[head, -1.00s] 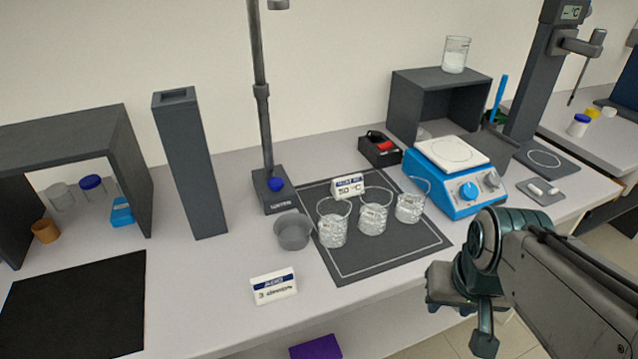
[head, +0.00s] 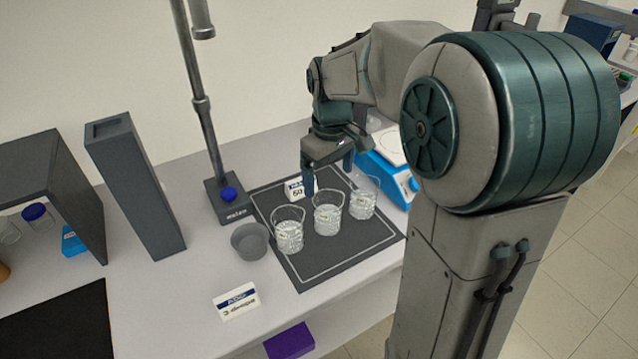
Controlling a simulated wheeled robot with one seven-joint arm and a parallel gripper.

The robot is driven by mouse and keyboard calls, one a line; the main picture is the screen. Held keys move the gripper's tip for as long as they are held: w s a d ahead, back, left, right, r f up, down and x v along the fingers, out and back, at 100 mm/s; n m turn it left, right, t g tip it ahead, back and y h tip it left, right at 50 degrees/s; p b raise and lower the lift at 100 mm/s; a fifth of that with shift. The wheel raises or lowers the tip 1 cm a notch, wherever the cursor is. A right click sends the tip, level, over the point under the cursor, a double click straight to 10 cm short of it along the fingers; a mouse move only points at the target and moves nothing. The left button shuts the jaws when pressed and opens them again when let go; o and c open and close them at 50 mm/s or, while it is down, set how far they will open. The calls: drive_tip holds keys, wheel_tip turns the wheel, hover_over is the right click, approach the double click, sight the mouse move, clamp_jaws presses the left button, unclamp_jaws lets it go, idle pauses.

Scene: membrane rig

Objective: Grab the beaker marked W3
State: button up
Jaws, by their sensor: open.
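Each seems to hold clear contents. Their marks are too small to read, so I cannot tell which one is W3. My gripper (head: 328,180) is open and empty, pointing down over the back of the mat. Its fingers show just behind and above the middle and right beakers, apart in the picture; its exact height is unclear.
A white sign (head: 295,189) stands behind the beakers, partly covered by my gripper. A grey bowl (head: 249,242) and a stand base (head: 232,203) are left of the mat. A blue hotplate (head: 400,186) is close on the right, partly hidden by my arm.

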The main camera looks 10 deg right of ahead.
drive_tip(key=w+n, duration=0.1)
drive_tip(key=w, duration=0.2)
drive_tip(key=p, duration=0.2)
hover_over(328, 208)
drive_tip(key=s+a, duration=0.1)
drive_tip(key=s, duration=0.2)
drive_tip(key=shift+g, duration=0.3)
drive_tip(key=f, duration=0.8)
drive_tip(key=shift+w+a+f, duration=0.15)
drive_tip(key=shift+w+a, duration=0.05)
drive_tip(key=shift+s+d+f+p, duration=0.15)
drive_tip(key=shift+f+p, duration=0.15)
drive_tip(key=shift+f, duration=1.05)
drive_tip(key=shift+s+d+f+p, duration=0.15)
drive_tip(key=shift+f+p, duration=0.1)
drive_tip(key=shift+f, duration=1.05)
drive_tip(key=shift+w, duration=0.1)
drive_tip(key=c, duration=1.2)
